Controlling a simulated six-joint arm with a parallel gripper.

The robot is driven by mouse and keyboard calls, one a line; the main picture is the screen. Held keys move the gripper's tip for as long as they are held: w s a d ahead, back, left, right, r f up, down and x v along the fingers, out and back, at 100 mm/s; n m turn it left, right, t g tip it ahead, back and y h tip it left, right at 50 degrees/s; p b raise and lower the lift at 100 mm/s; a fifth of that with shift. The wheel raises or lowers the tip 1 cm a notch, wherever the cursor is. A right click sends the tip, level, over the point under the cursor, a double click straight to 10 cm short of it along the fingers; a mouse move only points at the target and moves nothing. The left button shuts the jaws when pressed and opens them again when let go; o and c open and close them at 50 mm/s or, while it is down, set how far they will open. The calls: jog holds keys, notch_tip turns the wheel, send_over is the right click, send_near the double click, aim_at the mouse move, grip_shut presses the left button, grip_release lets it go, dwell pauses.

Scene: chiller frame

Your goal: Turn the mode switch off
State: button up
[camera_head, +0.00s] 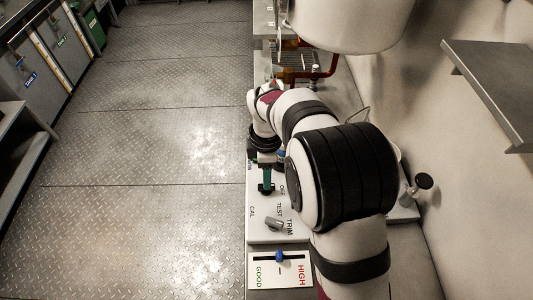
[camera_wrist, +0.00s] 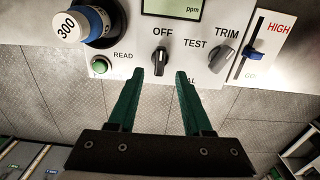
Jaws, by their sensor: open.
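The mode switch (camera_wrist: 161,58) is a dark knob on the white panel (camera_wrist: 125,38), with OFF above it, TEST to its right and a partly hidden CAL label below right. A small light mark shows near its upper end, toward OFF; I cannot tell its exact setting. My gripper (camera_wrist: 160,73) is open, its green fingertips on either side of the knob's lower end, with gaps visible. I cannot tell their depth relative to it. In the head view my gripper (camera_head: 266,186) is over the panel and the switch is hidden.
Right of the switch are a grey TRIM knob (camera_wrist: 221,58) and a blue slider (camera_wrist: 254,54) beside HIGH. Left are a green READ button (camera_wrist: 99,66) and a blue-and-white cylinder marked 300 (camera_wrist: 84,24). A ppm display (camera_wrist: 172,10) is above. Open floor (camera_head: 150,150) lies left.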

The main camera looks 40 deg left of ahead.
notch_tip(320, 180, up, 11)
jog(key=shift+f, duration=0.1)
dwell(0.3)
jog(key=w+d+r+m, duration=0.1)
jog(key=d+r+m, duration=0.1)
jog(key=d+m, duration=0.5)
jog(key=w+d+r+m, duration=0.1)
jog(key=d+r+m, duration=0.25)
jog(key=d, duration=0.65)
jog(key=s+d+f+m+y, duration=0.1)
jog(key=s+d+f+m, duration=0.1)
jog(key=s+d+m, duration=0.5)
jog(key=s+d+f+m, duration=0.2)
jog(key=s+d+m, duration=0.6)
jog(key=m, duration=0.7)
jog(key=shift+d+y, duration=0.4)
jog(key=shift+d, duration=0.8)
